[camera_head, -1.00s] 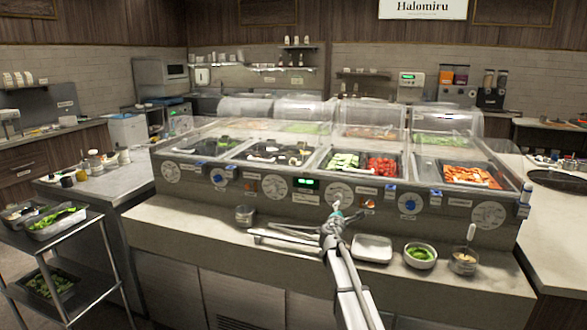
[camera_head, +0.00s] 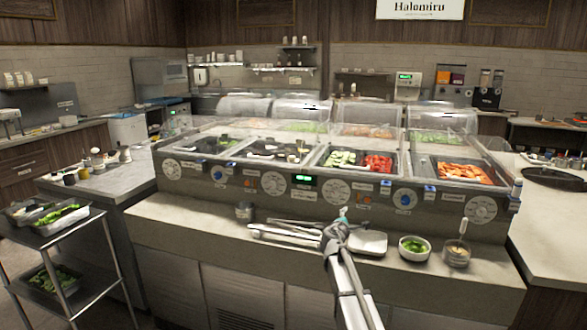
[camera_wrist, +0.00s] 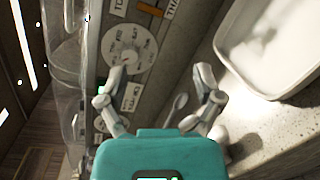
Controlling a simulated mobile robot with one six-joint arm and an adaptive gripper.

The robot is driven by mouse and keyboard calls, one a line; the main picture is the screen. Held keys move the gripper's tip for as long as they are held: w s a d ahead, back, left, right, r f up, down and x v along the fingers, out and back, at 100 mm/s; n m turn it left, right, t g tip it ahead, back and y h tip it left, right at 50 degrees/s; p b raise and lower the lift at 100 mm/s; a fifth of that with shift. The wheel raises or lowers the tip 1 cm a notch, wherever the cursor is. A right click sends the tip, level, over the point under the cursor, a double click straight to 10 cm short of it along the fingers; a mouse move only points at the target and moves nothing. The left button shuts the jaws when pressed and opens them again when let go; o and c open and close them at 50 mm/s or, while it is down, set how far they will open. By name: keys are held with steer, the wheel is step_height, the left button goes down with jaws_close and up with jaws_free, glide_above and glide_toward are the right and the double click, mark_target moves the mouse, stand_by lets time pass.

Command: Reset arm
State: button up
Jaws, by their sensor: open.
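My gripper (camera_head: 343,212) is in front of the serving counter's control panel, a little above the front ledge in the picture. In the wrist view, its two pale fingers (camera_wrist: 160,76) stand apart, with nothing between them, beyond the teal gripper body. One finger overlaps the lower edge of a round white dial (camera_wrist: 131,46) on the panel. A white tray (camera_wrist: 275,40) lies to the right of the other finger, apart from it. In the head view, the tray (camera_head: 369,243) is just right of my arm, which hides part of the ledge.
A bowl of green food (camera_head: 414,247) and a small container with a utensil (camera_head: 457,253) stand right of the tray. A metal cup (camera_head: 245,210) stands left on the ledge. Food pans (camera_head: 380,162) sit above the panel.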

steer(key=s+d+f+m+g, duration=0.2)
steer(key=s+f+m+g, duration=0.35)
steer(key=s, duration=0.55)
steer(key=s+d+f+m+g, duration=0.35)
steer(key=s+f+m, duration=0.3)
steer(key=s, duration=0.45)
steer(key=s+a+f+m+g+y, duration=0.2)
steer(key=s, duration=0.4)
steer(key=s+a+f+m+g+y, duration=0.2)
steer(key=s, duration=0.4)
steer(key=s+a+m+g+y, duration=0.2)
steer(key=s+a+y, duration=0.15)
steer(key=s, duration=0.45)
step_height(320, 180, up, 14)
steer(key=p, duration=1.4)
steer(key=shift+a+p, duration=0.2)
steer(key=shift+p, duration=0.1)
steer(key=shift+h, duration=0.25)
